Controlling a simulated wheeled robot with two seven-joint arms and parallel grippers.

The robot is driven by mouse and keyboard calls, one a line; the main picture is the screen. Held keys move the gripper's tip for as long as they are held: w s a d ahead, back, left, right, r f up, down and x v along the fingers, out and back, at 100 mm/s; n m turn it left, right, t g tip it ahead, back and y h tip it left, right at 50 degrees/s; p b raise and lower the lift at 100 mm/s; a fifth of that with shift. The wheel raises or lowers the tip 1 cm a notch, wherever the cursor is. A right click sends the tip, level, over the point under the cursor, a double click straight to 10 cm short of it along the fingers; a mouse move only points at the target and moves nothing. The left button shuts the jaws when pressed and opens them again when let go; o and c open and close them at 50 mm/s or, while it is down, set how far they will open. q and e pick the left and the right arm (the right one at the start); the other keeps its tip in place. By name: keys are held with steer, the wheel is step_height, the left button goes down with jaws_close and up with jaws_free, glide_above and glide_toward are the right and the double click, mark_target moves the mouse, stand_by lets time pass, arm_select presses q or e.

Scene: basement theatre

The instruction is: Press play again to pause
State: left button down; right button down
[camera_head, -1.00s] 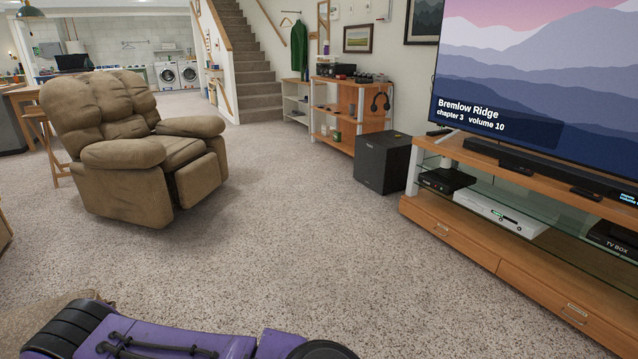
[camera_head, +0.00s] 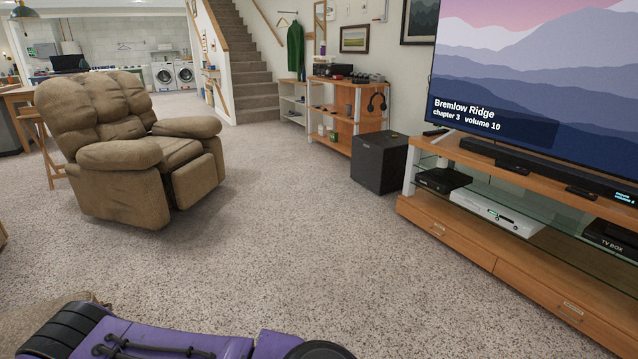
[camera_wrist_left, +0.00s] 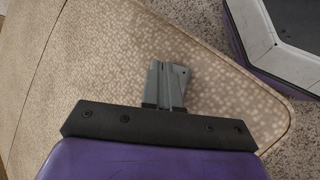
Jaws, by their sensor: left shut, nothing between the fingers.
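The TV (camera_head: 540,90) at the right of the head view is on. It shows a mountain picture with the words "Bremlow Ridge", "chapter 3" and "volume 10". No play button can be made out. Two small dark items, one (camera_head: 512,167) and another (camera_head: 582,193), lie by the soundbar (camera_head: 500,154); I cannot tell what they are. In the left wrist view my left gripper (camera_wrist_left: 168,84) is shut and empty over a beige patterned surface (camera_wrist_left: 95,60); whether it touches it I cannot tell. My right gripper is in neither view.
A wooden TV stand (camera_head: 470,247) holds a white player (camera_head: 497,213), a dark box (camera_head: 443,180) and a TV box (camera_head: 610,240). A black speaker (camera_head: 378,163) stands left of it. A brown recliner (camera_head: 125,160) is at left. Carpet (camera_head: 290,240) between them is clear.

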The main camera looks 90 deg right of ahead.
arm_select(q)
steer(key=shift+f, duration=0.4)
steer(key=shift+f, duration=0.25)
steer(key=shift+r, duration=0.15)
steer(key=shift+r+p, duration=0.55)
steer(key=shift+p, duration=0.1)
steer(key=shift+r, duration=0.1)
step_height(320, 180, up, 6)
steer(key=p, duration=0.6)
step_height(320, 180, up, 2)
steer(key=p, duration=0.2)
steer(key=shift+p, duration=0.35)
